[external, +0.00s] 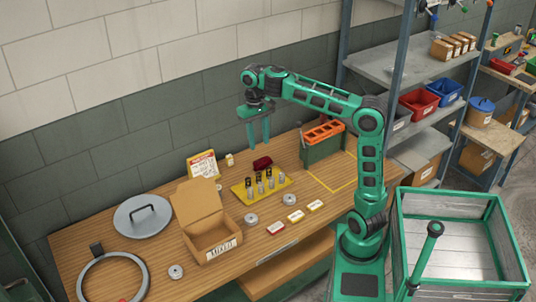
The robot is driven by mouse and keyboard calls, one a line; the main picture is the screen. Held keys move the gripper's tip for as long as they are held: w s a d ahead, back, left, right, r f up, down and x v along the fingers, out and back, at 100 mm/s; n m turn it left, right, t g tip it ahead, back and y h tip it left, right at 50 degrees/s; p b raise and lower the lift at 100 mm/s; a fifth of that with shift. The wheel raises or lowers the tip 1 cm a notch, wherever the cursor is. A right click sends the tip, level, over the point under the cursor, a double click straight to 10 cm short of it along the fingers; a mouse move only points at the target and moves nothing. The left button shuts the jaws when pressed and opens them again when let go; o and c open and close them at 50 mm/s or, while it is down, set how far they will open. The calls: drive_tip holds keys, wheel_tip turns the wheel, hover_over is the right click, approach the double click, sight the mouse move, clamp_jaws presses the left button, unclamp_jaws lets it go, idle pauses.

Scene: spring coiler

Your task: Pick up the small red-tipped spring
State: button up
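My gripper (259,141) hangs fingers down above the back of the workbench, with its two green fingers apart and nothing visible between them. Below it and slightly to the right, a yellow tray (246,198) holds several small upright springs (260,184), some dark and some silvery. They are too small for me to make out a red tip on any of them.
An open cardboard box (205,240) stands left of the tray, with a round grey lid (142,216) beyond it. A green holder with an orange top (323,133) stands right. Small discs and labelled cards (296,216) lie in front. Metal shelving (408,70) rises at right.

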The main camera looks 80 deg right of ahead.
drive_tip(key=w+a+f+m+t+y, duration=0.1)
drive_tip(key=w+a+m+y, duration=0.15)
drive_tip(key=w, duration=0.65)
drive_tip(key=w+a+f+m+y, duration=0.1)
drive_tip(key=w+a+m+y, duration=0.15)
drive_tip(key=w, duration=0.55)
drive_tip(key=w+d+r+m+t+y, duration=0.3)
drive_tip(key=w+d+r+m+y, duration=0.25)
drive_tip(key=w+d+y, duration=0.2)
drive_tip(key=shift+m, duration=0.35)
drive_tip(key=f, duration=2.1)
drive_tip(key=a+f, duration=0.1)
drive_tip(key=f, duration=0.9)
drive_tip(key=shift+w+f, duration=0.2)
drive_tip(key=shift+w, duration=0.05)
drive_tip(key=shift+f, duration=0.8)
drive_tip(key=x, duration=0.5)
drive_tip(key=shift+f, duration=0.2)
